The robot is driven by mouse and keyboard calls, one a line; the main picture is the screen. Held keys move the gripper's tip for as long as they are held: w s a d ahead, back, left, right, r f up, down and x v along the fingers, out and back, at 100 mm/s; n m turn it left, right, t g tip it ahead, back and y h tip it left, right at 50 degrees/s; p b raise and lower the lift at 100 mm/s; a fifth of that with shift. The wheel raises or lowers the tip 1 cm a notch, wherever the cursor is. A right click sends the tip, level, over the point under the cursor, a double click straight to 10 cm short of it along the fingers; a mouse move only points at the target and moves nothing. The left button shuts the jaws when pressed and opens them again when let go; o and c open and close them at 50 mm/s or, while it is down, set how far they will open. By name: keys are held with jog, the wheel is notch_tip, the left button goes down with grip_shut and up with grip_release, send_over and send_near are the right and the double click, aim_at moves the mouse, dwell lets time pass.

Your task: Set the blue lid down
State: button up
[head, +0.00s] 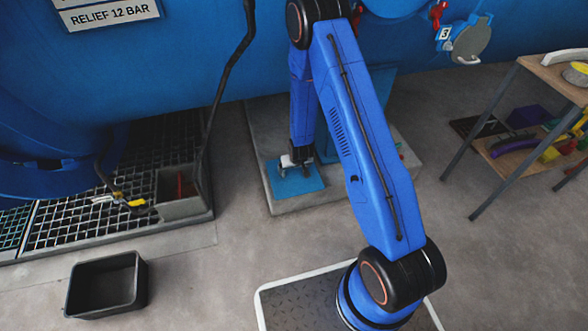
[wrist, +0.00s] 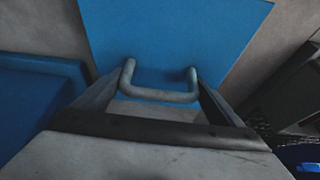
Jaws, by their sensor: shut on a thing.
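The blue lid (head: 308,186) is a flat square plate with a grey bar handle (wrist: 160,96). In the head view it is below my gripper (head: 296,160), over a concrete slab (head: 345,192). Whether it touches the slab or hangs just above it, I cannot tell. In the wrist view the lid (wrist: 165,35) fills the top middle, and the handle lies between the fingers of my gripper (wrist: 158,98). The gripper is shut on the handle. My arm hides part of the slab in the head view.
A black open bin (head: 106,285) stands on the floor at lower left. A wooden-topped table (head: 548,72) with a loaded lower shelf is at right. The blue vessel (head: 180,50) spans the back.

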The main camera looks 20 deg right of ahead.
jog(key=shift+f, duration=0.1)
jog(key=o, duration=1.7)
jog(key=shift+c, duration=0.2)
jog(key=w+d+v, duration=0.1)
jog(key=d+v, duration=0.1)
jog(key=v, duration=4.1)
jog(key=s+d+r, duration=0.2)
jog(key=s+r, duration=0.5)
jog(key=s, duration=0.5)
jog(key=s+d+r, duration=0.2)
jog(key=s+r, duration=0.5)
jog(key=s, duration=0.6)
jog(key=shift+s+d+r, duration=0.15)
jog(key=shift+s+r, duration=0.1)
